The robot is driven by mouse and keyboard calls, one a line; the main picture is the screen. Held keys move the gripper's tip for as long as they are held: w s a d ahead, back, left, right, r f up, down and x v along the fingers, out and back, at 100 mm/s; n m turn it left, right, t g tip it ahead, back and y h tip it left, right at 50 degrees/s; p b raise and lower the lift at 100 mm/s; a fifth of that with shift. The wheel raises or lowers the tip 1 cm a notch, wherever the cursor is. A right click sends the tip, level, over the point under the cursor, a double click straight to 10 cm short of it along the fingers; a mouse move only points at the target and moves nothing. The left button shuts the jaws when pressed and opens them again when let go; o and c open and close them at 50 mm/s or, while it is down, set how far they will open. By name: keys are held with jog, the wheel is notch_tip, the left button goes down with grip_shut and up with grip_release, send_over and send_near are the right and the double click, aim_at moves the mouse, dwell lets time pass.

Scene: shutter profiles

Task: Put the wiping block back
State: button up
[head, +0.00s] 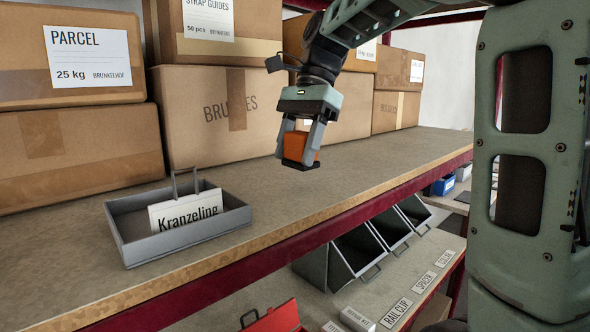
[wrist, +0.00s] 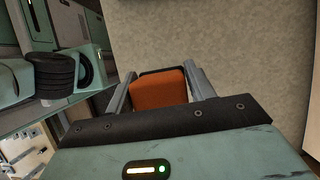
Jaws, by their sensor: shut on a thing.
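My gripper (head: 300,147) is shut on the wiping block (head: 297,147), an orange block with a dark base. It holds the block above the shelf top (head: 370,161), in front of the cardboard boxes. In the wrist view the orange block (wrist: 160,90) sits between the two grey fingers, with a dark edge beyond it. A grey tray (head: 133,252) with an upright handle stands on the shelf to the left. A white card reading "Kranzeling" (head: 185,212) leans in the tray.
Cardboard boxes (head: 80,145) line the back of the shelf. Its front edge has a red beam (head: 260,253). Below are open grey bins (head: 350,255), a red box (head: 278,318) and labelled places such as "RAIL CLIP" (head: 396,313). The shelf right of the tray is clear.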

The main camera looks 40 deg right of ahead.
jog(key=shift+f+p, duration=0.3)
jog(key=shift+f, duration=1.9)
jog(key=o, duration=1)
jog(key=shift+c, duration=0.2)
jog(key=b+v, duration=0.1)
jog(key=v, duration=1.1)
jog(key=shift+b, duration=0.3)
